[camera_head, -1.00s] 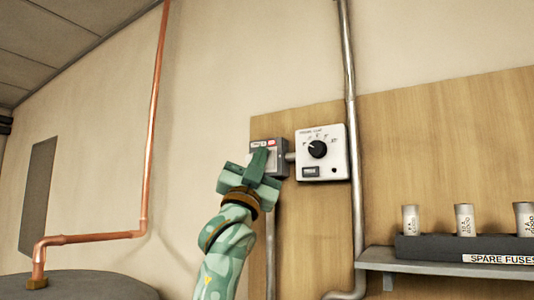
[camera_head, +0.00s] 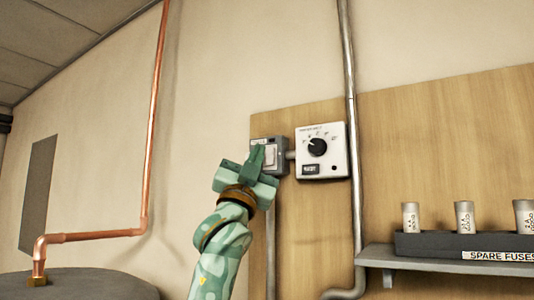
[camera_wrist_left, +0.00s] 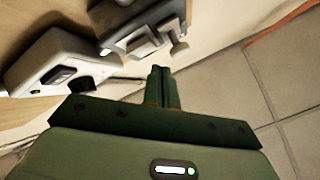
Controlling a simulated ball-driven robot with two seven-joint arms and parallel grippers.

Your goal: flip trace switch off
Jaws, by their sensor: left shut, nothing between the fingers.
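A grey switch box (camera_head: 283,149) is mounted on the wooden board, left of a white dial box. A pale plate (camera_head: 271,155) shows on its face. In the left wrist view the grey box (camera_wrist_left: 145,28) lies beyond the fingers, with small metal parts standing out from it. My left gripper (camera_head: 257,152) is shut and empty in front of the left part of the box, covering some of it. In the left wrist view its fingers (camera_wrist_left: 160,72) are together and appear apart from the box. I cannot read the switch position. My right gripper is out of view.
The white dial box (camera_head: 321,165) with a black knob sits right of the switch box. A metal conduit (camera_head: 351,120) runs beside it. A shelf (camera_head: 400,256) with several spare fuses is at lower right. A copper pipe (camera_head: 151,130) runs up the left wall.

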